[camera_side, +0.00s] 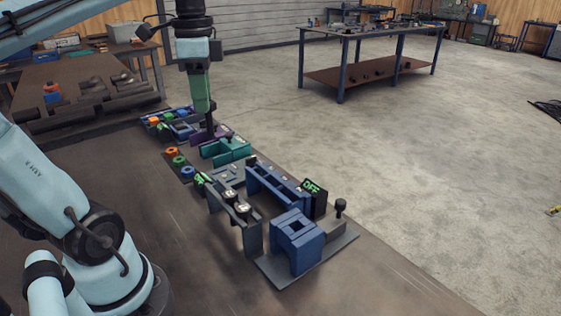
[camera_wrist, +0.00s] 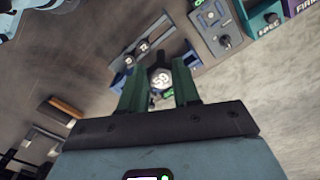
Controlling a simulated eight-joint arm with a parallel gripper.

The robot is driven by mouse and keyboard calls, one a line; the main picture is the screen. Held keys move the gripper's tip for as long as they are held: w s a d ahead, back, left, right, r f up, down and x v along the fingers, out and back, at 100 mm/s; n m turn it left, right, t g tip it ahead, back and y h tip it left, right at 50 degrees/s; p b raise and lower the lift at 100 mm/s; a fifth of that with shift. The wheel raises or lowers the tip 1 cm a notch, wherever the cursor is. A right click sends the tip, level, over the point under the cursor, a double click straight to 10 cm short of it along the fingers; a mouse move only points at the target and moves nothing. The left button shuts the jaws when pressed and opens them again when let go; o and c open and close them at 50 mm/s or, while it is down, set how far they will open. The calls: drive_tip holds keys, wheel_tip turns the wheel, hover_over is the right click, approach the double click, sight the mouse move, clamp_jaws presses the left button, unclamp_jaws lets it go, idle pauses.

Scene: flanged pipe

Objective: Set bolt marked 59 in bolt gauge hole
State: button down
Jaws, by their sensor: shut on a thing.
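My gripper (camera_wrist: 160,88) is shut on a bolt (camera_wrist: 159,77) in the wrist view. The bolt's round, dark-rimmed head faces the camera with a pale label that seems to read 59. In the side view, my gripper (camera_side: 209,132) hangs upright at the far end of the row of fixtures, near the purple and teal blocks; the bolt is too small to make out there. A grey plate with round fittings (camera_wrist: 218,32) is at the upper right of the wrist view. I cannot tell for certain which fixture is the bolt gauge or see its hole.
Two bolts with labelled heads sit in a grey rack (camera_side: 217,200). A long blue trough (camera_side: 273,187), a blue block (camera_side: 297,240) and a teal block (camera_side: 226,150) stand nearby. Coloured rings (camera_side: 178,160) lie left of the teal block.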

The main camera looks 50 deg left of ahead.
drive_tip(key=w+d+f+m, duration=0.3)
drive_tip(key=d+f, duration=0.1)
drive_tip(key=d, duration=0.6)
drive_tip(key=w+d+f+m, duration=0.3)
drive_tip(key=d+f, duration=0.2)
drive_tip(key=d, duration=0.4)
drive_tip(key=shift+w+d+f, duration=0.15)
drive_tip(key=shift+d+f, duration=0.15)
drive_tip(key=shift+d, duration=0.05)
drive_tip(key=shift+f, duration=1.15)
drive_tip(key=shift+f, duration=0.1)
drive_tip(key=shift+f, duration=1.6)
drive_tip(key=shift+f, duration=1.2)
